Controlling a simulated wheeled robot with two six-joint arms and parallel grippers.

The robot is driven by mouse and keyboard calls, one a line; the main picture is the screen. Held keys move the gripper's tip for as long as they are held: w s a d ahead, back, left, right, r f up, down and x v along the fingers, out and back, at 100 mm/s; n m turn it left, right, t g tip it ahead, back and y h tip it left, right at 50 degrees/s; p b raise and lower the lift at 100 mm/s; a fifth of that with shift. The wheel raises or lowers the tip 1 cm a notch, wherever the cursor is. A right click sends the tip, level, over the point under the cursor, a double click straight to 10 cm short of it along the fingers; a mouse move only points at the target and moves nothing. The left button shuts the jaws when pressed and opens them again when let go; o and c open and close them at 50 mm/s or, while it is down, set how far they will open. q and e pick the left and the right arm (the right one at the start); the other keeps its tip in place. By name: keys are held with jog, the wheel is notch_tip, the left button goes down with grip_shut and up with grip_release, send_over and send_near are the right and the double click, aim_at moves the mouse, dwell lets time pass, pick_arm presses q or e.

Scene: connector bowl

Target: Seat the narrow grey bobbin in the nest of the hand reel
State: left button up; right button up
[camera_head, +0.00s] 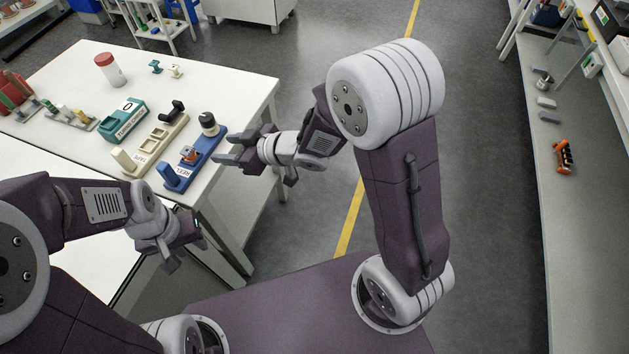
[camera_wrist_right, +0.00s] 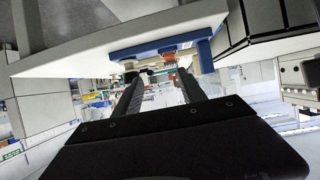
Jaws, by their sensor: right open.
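A blue fixture (camera_head: 196,162) with a white label stands near the table's right edge; I cannot tell for certain whether it is the hand reel. It carries a small orange-and-grey part (camera_head: 190,154) and a dark-and-white knob (camera_head: 208,122). The blue fixture (camera_wrist_right: 160,47) also shows in the right wrist view, beyond my fingers. I cannot make out a narrow grey bobbin. My right gripper (camera_head: 232,148) is open and empty, just right of the blue fixture. My left gripper (camera_head: 198,227) is by the table's front right edge; its jaws are too small to judge.
A cream fixture (camera_head: 150,148) and a teal fixture (camera_head: 122,120) stand left of the blue one. A red-lidded jar (camera_head: 111,71), a small teal piece (camera_head: 155,67) and a small cream piece (camera_head: 176,71) are at the back. The white table (camera_head: 215,82) is clear at back right.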

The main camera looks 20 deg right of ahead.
jog(key=s+d+f+m+g+h, duration=0.1)
jog(key=s+d+f+m+h, duration=0.15)
jog(key=d, duration=0.45)
jog(key=s+d+f+m+g+h, duration=0.1)
jog(key=s+d+f+m+h, duration=0.1)
jog(key=d+h, duration=0.3)
jog(key=s+d+f+m+g+h, duration=0.1)
jog(key=s+d+f+m+h, duration=0.15)
jog(key=d, duration=0.55)
jog(key=s+d+f+m+g, duration=0.1)
jog(key=s+d+m+g, duration=0.2)
jog(key=s, duration=0.8)
notch_tip(320, 180, up, 11)
jog(key=g+p, duration=0.1)
jog(key=p, duration=1)
jog(key=shift+w+a+y, duration=0.15)
jog(key=shift+a+y, duration=0.15)
jog(key=shift+a, duration=0.15)
